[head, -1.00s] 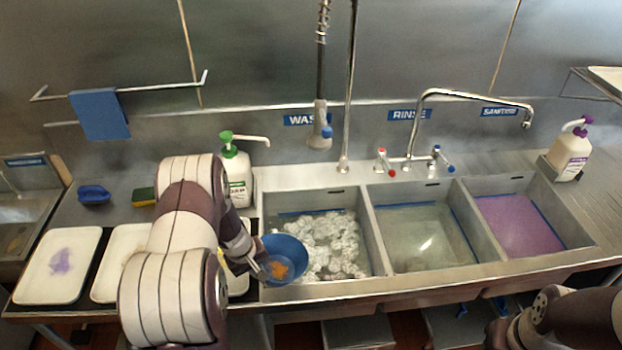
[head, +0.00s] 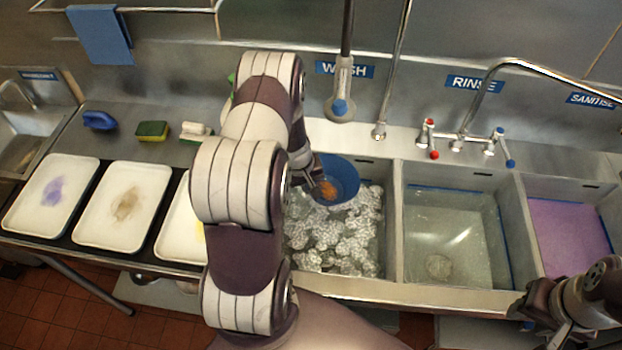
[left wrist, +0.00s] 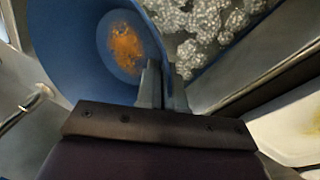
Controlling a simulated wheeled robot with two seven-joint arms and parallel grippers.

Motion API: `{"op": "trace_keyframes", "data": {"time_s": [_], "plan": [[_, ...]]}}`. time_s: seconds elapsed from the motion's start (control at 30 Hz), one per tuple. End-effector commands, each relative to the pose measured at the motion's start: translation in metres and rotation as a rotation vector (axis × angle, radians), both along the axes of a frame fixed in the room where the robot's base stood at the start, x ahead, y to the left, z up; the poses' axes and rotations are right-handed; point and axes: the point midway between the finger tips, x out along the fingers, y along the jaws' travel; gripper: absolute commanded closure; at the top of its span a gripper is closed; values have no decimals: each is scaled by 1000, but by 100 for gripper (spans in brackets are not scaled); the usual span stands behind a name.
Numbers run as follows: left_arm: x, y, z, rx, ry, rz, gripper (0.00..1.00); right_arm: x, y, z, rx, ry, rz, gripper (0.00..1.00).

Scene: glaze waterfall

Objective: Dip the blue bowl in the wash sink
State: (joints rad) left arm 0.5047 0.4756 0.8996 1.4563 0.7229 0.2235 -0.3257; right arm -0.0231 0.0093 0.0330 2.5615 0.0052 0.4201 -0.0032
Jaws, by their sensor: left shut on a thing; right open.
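The blue bowl (head: 341,178) has an orange-brown stain inside. It is over the back left part of the wash sink (head: 392,225), which is full of white suds (head: 340,235). My left gripper (head: 318,187) is shut on the bowl's rim. In the left wrist view the bowl (left wrist: 85,55) is between the fingers (left wrist: 162,88), with suds (left wrist: 200,20) beyond. Whether the bowl touches the suds I cannot tell. My right gripper (head: 562,325) is at the lower right, open and empty, partly cut off by the frame.
The rinse sink (head: 450,230) and the purple sanitize sink (head: 568,235) lie to the right. A spray nozzle (head: 341,105) hangs behind the wash sink. Stained white trays (head: 122,205), a sponge (head: 152,130) and a blue brush (head: 99,120) are at left.

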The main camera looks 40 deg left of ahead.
Motion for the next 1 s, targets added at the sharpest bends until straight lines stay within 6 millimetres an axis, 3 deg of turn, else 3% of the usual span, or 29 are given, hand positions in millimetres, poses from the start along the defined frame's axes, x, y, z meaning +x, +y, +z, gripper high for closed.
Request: {"op": "trace_keyframes", "data": {"time_s": [0.03, 0.2, 1.0], "plan": [[1, 0, -17, 1, -1, 1, 100, 1, 0, -16, 0, 0, 0, 57], [-2, 2, -45, 1, 0, 3, 100, 1, 0, -40, 0, 0, 0, 57], [24, -7, -175, 0, 0, -8, 100, 3, 0, -158, 0, 0, 0, 57]]}}
